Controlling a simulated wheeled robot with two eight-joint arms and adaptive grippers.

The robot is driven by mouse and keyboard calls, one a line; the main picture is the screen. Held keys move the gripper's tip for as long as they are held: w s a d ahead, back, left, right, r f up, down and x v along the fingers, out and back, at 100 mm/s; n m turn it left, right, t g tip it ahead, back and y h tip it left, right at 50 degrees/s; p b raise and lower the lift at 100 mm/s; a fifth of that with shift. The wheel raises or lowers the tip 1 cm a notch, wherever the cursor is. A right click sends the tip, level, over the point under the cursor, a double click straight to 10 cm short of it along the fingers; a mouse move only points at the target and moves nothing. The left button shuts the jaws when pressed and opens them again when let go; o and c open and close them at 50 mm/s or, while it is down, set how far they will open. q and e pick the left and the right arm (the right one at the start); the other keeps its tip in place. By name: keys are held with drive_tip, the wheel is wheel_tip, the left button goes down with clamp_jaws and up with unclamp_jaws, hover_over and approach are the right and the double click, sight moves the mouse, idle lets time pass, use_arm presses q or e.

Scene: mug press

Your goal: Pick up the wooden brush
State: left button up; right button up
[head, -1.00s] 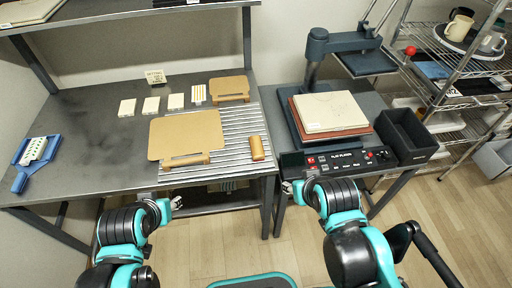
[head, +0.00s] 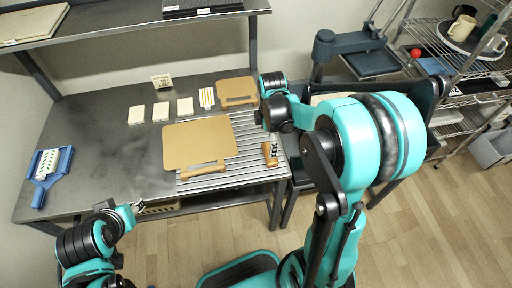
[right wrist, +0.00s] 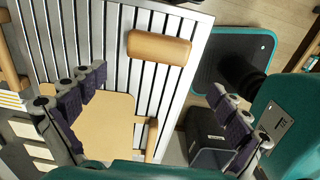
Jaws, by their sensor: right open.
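The wooden brush (head: 271,161) is a short, rounded tan block lying on the slatted metal rack at the right end of the workbench. It also shows whole in the right wrist view (right wrist: 158,47), lying crosswise over the slats. My right gripper (head: 271,146) is above the brush and partly covers it in the head view. In the right wrist view its two fingers (right wrist: 158,83) are wide apart with nothing between them, and the brush appears beyond the fingertips. My left gripper (head: 137,206) is at the bench's front edge, far from the brush; its jaws are too small to read.
A tan board (head: 198,143) with a wooden roller-like bar (head: 202,170) lies left of the brush. A smaller board (head: 237,90) and several pale tiles lie behind. A blue tool (head: 50,172) is at far left. My right arm hides much of the press.

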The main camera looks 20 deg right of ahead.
drive_tip(key=shift+w+f, duration=0.1)
drive_tip(key=shift+f, duration=0.3)
wheel_tip(320, 180, down, 2)
drive_tip(key=shift+d+b, duration=0.1)
drive_tip(key=shift+b, duration=0.5)
drive_tip(key=f+b, duration=0.1)
drive_tip(key=f, duration=0.2)
drive_tip(key=d+f+b, duration=0.1)
drive_tip(key=f, duration=0.1)
drive_tip(key=shift+f+b, duration=0.2)
drive_tip(key=shift+b, duration=0.1)
drive_tip(key=shift+r, duration=0.1)
drive_tip(key=c, duration=1)
